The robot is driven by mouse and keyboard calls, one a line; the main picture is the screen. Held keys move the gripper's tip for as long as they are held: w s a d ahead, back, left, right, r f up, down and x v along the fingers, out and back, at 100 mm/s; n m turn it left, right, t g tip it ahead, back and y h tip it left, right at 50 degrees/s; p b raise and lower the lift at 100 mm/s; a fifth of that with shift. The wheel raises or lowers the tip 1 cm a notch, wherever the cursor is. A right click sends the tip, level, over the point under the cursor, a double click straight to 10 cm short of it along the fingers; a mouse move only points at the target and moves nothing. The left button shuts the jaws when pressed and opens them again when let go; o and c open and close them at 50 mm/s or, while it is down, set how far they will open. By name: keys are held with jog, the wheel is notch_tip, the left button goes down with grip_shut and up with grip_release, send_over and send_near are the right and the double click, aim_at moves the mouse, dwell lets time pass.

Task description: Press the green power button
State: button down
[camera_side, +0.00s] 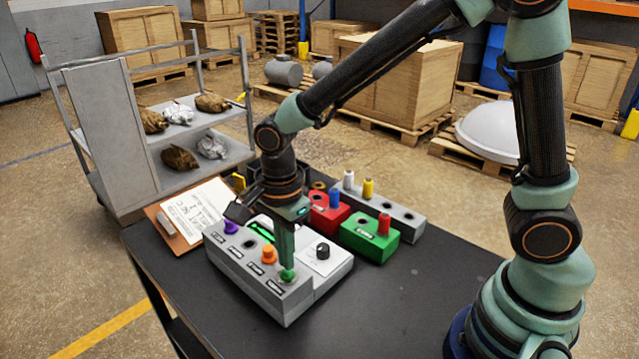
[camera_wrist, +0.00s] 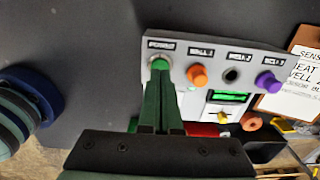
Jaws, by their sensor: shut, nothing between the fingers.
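The green power button (camera_side: 288,275) is at the near right end of the row on the grey control box (camera_side: 296,300). In the wrist view the green power button (camera_wrist: 159,63) is at the left end of the row, under a small label. My gripper (camera_side: 287,262) points straight down with its fingers together and empty. Its tips are right at the button and appear to touch it; whether the button is pushed in I cannot tell. In the wrist view my gripper (camera_wrist: 162,76) covers part of the button.
Beside the button are an orange knob (camera_side: 269,255), an empty hole and a purple knob (camera_side: 231,227). A black dial (camera_side: 323,251) and lit green display stand behind. Red and green blocks (camera_side: 370,237), a clipboard (camera_side: 180,222) and a grey cart flank the box. The table's front right is clear.

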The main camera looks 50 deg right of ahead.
aim_at(285, 272)
jog(key=shift+f, duration=0.65)
jog(key=shift+f, duration=0.15)
jog(key=shift+s+f, duration=0.1)
jog(key=shift+f, duration=0.75)
notch_tip(285, 272, up, 15)
jog(key=shift+w, duration=0.35)
jog(key=shift+a, duration=0.1)
